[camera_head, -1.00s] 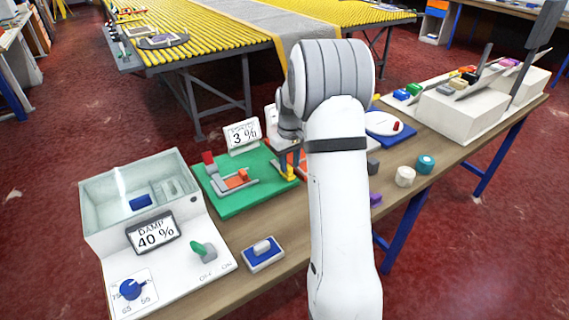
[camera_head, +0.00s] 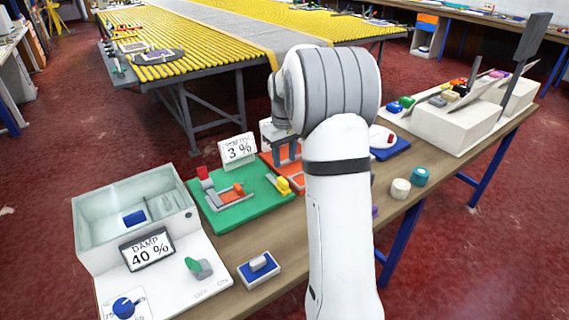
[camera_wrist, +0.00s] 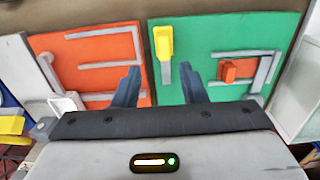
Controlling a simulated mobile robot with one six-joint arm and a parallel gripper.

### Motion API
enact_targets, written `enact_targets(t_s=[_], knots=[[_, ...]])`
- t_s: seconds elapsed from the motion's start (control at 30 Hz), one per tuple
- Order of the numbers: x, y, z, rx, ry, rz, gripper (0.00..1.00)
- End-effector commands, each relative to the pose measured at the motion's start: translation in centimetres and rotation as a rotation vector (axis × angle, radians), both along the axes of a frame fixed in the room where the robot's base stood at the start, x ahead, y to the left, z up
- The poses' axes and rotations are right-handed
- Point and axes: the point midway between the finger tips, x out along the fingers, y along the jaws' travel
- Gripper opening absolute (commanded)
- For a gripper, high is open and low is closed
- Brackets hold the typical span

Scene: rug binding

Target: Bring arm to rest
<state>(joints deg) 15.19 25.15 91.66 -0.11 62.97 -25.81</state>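My arm reaches over the workbench, its white link and grey joint filling the middle of the head view. My gripper (camera_wrist: 160,78) shows two dark fingers spread apart with nothing between them in the wrist view. In the head view it is partly hidden behind the arm, over the orange board (camera_head: 273,160). The green board (camera_head: 235,215) lies to its left, with a yellow block (camera_head: 284,185) at its right edge. In the wrist view the yellow block (camera_wrist: 164,41) is beyond the fingers, apart from them, on the green board (camera_wrist: 209,34). The orange board (camera_wrist: 97,43) is beside it.
A damp box (camera_head: 137,215) reading 40 % stands at the bench's left. Spools (camera_head: 400,188) and white bins (camera_head: 460,125) are to the right.

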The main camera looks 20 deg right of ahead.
Motion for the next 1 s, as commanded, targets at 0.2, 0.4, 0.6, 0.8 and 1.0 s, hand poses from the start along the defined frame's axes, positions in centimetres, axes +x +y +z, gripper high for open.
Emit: enact_targets(t_s=[0.2, 0.4, 0.6, 0.8, 1.0], knots=[[0.0, 0.0, 0.1, 0.0, 0.001, 0.0, 0.38], [0.0, 0.0, 0.0, 0.0, 0.0, 0.0, 0.38], [-1.5, 1.4, 1.5, -0.004, -0.016, -0.01, 0.38], [-7.3, 5.7, 4.7, -0.011, -0.065, -0.046, 0.38], [-14.6, 9.7, 6.3, -0.01, -0.121, -0.09, 0.38]])
